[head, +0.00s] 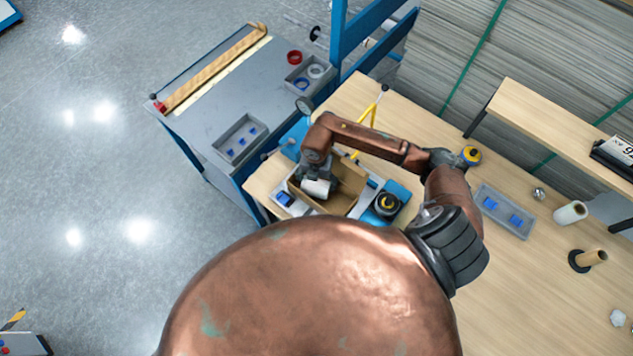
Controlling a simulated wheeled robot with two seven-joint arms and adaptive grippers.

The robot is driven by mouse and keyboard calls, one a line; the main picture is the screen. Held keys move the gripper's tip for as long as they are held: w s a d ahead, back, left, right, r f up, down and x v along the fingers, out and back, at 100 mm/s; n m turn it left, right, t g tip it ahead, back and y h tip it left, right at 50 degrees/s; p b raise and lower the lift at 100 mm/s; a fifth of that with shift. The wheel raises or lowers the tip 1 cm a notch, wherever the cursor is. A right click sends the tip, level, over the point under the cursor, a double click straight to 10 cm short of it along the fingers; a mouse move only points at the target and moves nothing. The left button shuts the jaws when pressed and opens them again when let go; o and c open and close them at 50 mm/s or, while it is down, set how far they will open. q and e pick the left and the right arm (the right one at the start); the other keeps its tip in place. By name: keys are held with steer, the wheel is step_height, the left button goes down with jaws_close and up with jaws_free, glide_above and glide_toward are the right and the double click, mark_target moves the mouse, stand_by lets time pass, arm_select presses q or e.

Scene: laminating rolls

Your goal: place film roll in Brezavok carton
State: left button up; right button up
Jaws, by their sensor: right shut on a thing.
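A white film roll (317,188) is in my right gripper (315,176), at the left side of an open brown cardboard carton (347,190). The gripper is shut on the roll from above. The roll appears over or inside the carton opening; its exact height is hard to tell. The near part of the carton is hidden behind my own copper-coloured body. No name can be read on the carton. My left gripper is not in view.
A blue-grey parts tray (505,211), a white roll (570,212) and a brown core on a black base (588,260) lie on the wooden table to the right. A grey bench (205,105) stands at the left. A shelf (560,125) overhangs the right side.

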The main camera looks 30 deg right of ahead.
steer(key=shift+f, duration=0.15)
steer(key=o, duration=1.3)
step_height(320, 180, up, 12)
steer(key=b, duration=0.1)
steer(key=shift+r, duration=0.2)
